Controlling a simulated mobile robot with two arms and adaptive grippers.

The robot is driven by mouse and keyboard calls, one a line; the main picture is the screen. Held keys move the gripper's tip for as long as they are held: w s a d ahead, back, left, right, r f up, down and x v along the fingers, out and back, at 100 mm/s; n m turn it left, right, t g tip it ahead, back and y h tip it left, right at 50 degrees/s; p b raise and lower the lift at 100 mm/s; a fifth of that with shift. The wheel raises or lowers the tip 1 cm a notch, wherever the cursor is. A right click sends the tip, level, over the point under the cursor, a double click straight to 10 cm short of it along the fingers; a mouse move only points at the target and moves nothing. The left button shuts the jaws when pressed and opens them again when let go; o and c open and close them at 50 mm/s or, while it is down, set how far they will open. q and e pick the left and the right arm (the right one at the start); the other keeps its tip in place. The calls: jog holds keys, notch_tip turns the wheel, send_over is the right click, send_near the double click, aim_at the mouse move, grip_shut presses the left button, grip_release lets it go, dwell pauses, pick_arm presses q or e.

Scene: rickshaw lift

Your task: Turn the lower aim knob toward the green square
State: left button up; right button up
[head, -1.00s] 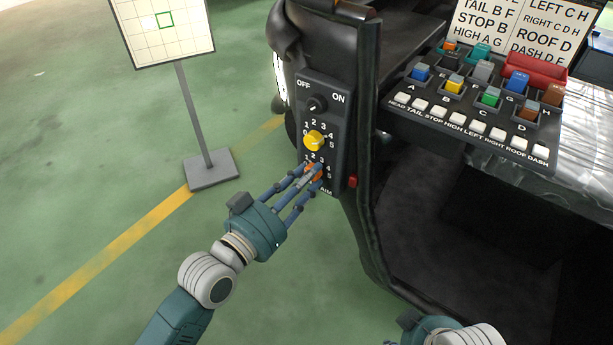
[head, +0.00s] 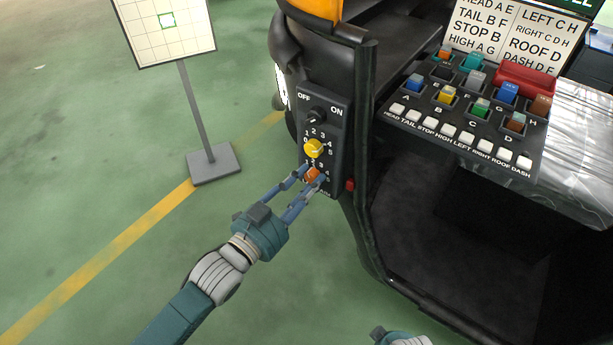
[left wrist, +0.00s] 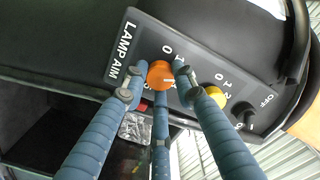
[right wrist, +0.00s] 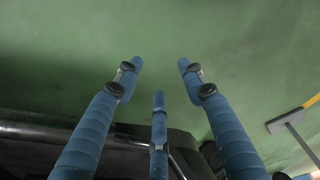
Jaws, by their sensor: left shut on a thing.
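The lower aim knob is orange (head: 312,174) and sits at the bottom of the black lamp panel (head: 341,120); it also shows in the left wrist view (left wrist: 160,75). My left gripper (head: 311,177) is shut on this knob, with fingers on either side of it. Its fingers partly hide the dial numbers. The green square (head: 167,20) is an outline on the white grid board (head: 200,40) at the upper left, and its inside looks bright. My right gripper (right wrist: 160,70) has its fingers spread and empty over the green floor; the head view shows only its arm at the bottom edge.
A yellow knob (head: 313,148) and a black OFF/ON knob (head: 317,116) sit just above the orange one. A dark upright frame post (head: 361,150) stands right of the panel. A switch panel (head: 470,110) is at the right. Open floor (head: 80,200) lies left.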

pick_arm(q)
jog(key=shift+d+r+m, duration=0.1)
jog(key=shift+r+m, duration=0.3)
pick_arm(e)
jog(key=shift+s+f, duration=0.5)
jog(key=shift+f, duration=0.4)
pick_arm(q)
jog(key=o, duration=1)
jog(key=shift+o, duration=0.8)
jog(key=shift+f, duration=0.15)
pick_arm(e)
jog(key=shift+d, duration=0.1)
pick_arm(q)
jog(key=shift+s+f, duration=0.1)
jog(key=v, duration=1.2)
